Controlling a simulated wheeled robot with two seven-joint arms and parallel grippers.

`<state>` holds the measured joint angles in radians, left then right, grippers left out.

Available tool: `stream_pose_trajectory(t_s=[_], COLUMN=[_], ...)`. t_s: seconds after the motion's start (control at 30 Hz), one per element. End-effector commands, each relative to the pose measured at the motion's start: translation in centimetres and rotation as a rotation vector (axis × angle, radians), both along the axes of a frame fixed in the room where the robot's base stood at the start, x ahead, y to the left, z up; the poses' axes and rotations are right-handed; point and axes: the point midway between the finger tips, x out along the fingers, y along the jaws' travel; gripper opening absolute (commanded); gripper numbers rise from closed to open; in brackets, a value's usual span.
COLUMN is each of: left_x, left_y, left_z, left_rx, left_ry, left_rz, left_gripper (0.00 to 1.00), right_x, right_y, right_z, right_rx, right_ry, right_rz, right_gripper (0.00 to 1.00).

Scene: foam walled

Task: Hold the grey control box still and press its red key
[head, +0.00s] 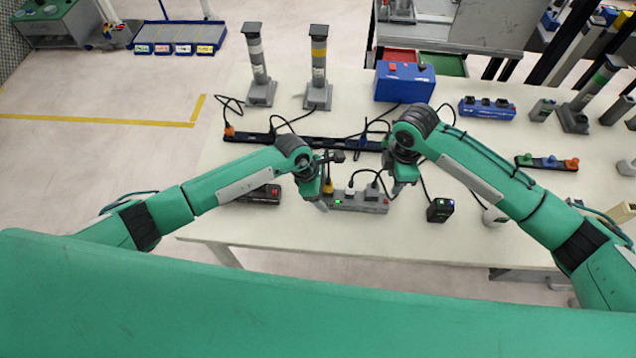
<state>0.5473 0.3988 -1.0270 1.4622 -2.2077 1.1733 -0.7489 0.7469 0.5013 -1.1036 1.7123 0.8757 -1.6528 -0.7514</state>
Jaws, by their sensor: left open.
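A dark grey box (258,196) with a red key (274,190) lies near the front edge of the table, left of centre; it looks like the grey control box. My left arm passes just above and behind it. My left gripper (323,203) is open, to the right of this box, at the left end of a grey power strip. My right gripper (395,190) points down at the right end of the strip; its fingers are too small to tell open from shut. Neither gripper visibly touches the dark grey box.
The grey power strip (372,208) holds several plugs and cables. A black device (440,210) stands right of it. The table's front left (225,225) is clear.

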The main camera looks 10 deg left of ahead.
Motion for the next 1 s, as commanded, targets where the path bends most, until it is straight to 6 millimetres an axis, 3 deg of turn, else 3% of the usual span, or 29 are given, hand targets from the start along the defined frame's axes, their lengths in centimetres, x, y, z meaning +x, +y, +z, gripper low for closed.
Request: stream_pose_trajectory(t_s=[0.37, 0.67, 0.83, 1.0], left_x=[0.02, 0.01, 0.02, 0.02], left_y=[-0.26, -0.25, -0.23, -0.23], left_z=[-0.63, -0.62, -0.62, -0.62], left_rx=[0.000, 0.000, 0.000, 0.000], left_ry=[-0.001, -0.001, -0.001, -0.001], left_rz=[-0.001, 0.000, 0.000, 0.000], left_gripper=[0.71, 0.16, 0.16, 0.16], right_x=[0.00, 0.00, 0.00, 0.00], right_y=[0.00, 0.00, 0.00, 0.00], right_z=[0.00, 0.00, 0.00, 0.00], right_rx=[0.000, 0.000, 0.000, 0.000], right_ry=[0.000, 0.000, 0.000, 0.000], right_rz=[0.000, 0.000, 0.000, 0.000], right_gripper=[0.36, 0.36, 0.03, 0.00])
